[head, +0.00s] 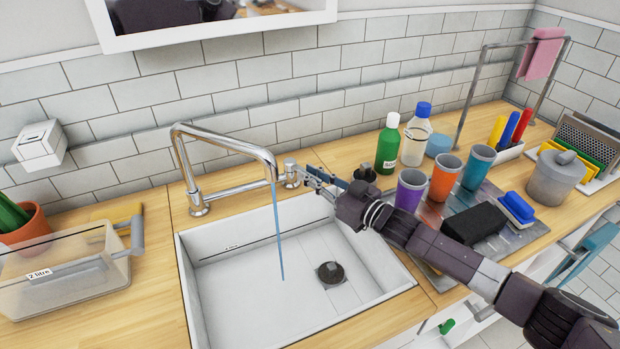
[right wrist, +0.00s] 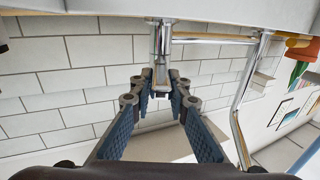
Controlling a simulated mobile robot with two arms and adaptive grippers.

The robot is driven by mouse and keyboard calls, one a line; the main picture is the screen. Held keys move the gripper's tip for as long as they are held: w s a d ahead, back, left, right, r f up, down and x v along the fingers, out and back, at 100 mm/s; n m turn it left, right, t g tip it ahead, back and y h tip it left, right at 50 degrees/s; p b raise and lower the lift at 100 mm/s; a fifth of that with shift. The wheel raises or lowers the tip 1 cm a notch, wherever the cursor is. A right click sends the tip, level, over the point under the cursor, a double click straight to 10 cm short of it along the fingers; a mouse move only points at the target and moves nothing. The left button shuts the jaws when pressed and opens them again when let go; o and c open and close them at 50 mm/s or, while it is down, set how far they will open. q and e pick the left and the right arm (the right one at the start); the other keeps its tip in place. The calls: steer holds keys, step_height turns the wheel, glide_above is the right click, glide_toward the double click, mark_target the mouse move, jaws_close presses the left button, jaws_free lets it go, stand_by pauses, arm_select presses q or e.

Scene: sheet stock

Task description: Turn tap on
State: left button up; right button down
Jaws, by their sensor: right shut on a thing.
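The chrome tap (head: 222,137) stands behind the white sink (head: 215,290), its bent spout reaching over the basin. A thin blue stream of water (head: 278,230) runs from the spout's end down into the basin. The tap's handle (head: 290,170) is a chrome post to the right of the spout; it also shows in the right wrist view (right wrist: 162,38). My right gripper (head: 311,176) comes in from the right and is shut on the tap handle. In the right wrist view its fingertips (right wrist: 161,80) close around the handle, partly hiding it. My left gripper is not in view.
A clear plastic box (head: 65,290) stands left of the sink. Right of it are a green bottle (head: 388,145), a white bottle with blue cap (head: 415,138), several cups, a black block (head: 473,223) and a blue brush (head: 516,208). The basin holds only a dark drain (head: 331,272).

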steer(key=shift+a+r, duration=0.1)
steer(key=shift+r, duration=0.1)
steer(key=c, duration=1.9)
jaws_free()
steer(key=shift+o, duration=0.3)
steer(key=shift+f, duration=0.1)
step_height(320, 180, up, 10)
steer(key=shift+c, duration=0.6)
